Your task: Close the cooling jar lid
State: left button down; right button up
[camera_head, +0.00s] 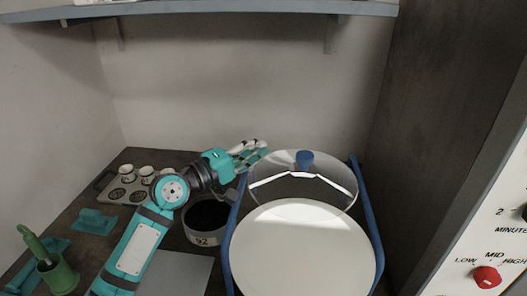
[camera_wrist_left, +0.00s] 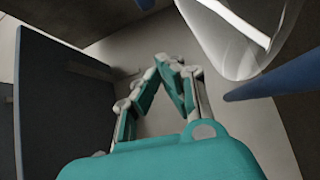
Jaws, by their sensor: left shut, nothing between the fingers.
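The cooling jar (camera_head: 302,250) stands right of centre in the head view, showing a broad white round surface. Its clear round lid (camera_head: 345,180), with a blue knob (camera_head: 304,160), shows behind that surface, offset toward the back wall and seemingly raised. My left gripper (camera_head: 264,147) is shut and empty, just left of the lid near its upper left edge. I cannot tell whether it touches the lid. In the left wrist view the fingertips (camera_wrist_left: 171,60) meet, and a clear curved piece, apparently the lid (camera_wrist_left: 235,40), is at upper right. My right gripper is not in view.
Blue rails (camera_head: 367,220) flank the jar. A dark pot (camera_head: 205,222) marked 92 stands left of it. Small cups (camera_head: 127,173) on a tray and a green pot (camera_head: 58,275) stand at left. A shelf (camera_head: 220,10) hangs above; a control panel (camera_head: 485,240) is at right.

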aim_at(287, 164)
pick_arm(q)
jog(key=x, duration=0.8)
jog(key=shift+s, duration=0.15)
jog(key=s+p, duration=0.2)
jog(key=s, duration=0.1)
jog(key=shift+s+d+f, duration=0.1)
jog(key=shift+d, duration=0.15)
jog(key=shift+s, duration=0.3)
jog(key=shift+d+f, duration=0.15)
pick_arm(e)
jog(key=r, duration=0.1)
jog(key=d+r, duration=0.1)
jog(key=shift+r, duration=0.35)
pick_arm(q)
jog(key=shift+s, duration=0.1)
